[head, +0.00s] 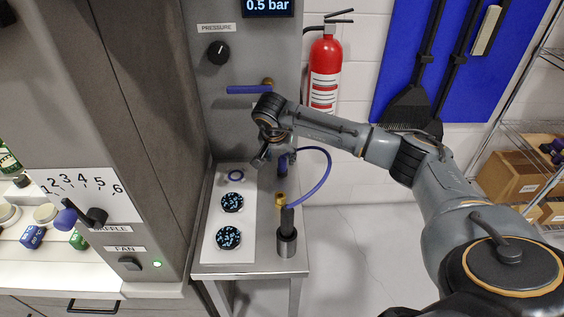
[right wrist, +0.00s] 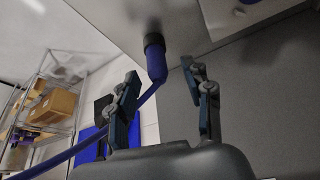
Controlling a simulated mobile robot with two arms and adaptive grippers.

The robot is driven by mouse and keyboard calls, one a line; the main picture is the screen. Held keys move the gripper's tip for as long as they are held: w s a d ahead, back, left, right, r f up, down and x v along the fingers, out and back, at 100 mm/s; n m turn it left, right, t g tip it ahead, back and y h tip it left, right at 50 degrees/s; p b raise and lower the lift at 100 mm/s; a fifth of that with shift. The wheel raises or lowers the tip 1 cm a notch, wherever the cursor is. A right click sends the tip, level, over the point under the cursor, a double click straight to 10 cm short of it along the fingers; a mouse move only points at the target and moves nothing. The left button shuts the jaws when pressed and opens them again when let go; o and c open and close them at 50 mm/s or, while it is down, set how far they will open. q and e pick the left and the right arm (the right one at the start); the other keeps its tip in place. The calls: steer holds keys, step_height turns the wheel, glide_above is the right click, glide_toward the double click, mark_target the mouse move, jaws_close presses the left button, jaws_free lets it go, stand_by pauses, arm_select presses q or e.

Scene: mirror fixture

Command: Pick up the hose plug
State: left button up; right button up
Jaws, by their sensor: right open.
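The hose plug is a blue-purple cylinder (head: 283,164) with a dark end, at the back of the metal bench below the panel. My right gripper (head: 262,158) is just left of the plug in the head view. In the right wrist view the plug (right wrist: 156,65) shows between and slightly beyond the open fingers (right wrist: 163,75), with a visible gap on each side. Its dark end meets a grey surface. My left gripper is not in view.
A brass fitting (head: 280,200) and a steel-based cylinder (head: 287,240) stand in front. A blue-handled lever (head: 248,90) is above.

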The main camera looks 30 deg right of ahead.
mark_target(282, 160)
steer(key=x, duration=0.3)
steer(key=shift+s+d+f+p, duration=0.15)
steer(key=shift+p, duration=0.25)
steer(key=shift+f, duration=0.15)
jaws_close()
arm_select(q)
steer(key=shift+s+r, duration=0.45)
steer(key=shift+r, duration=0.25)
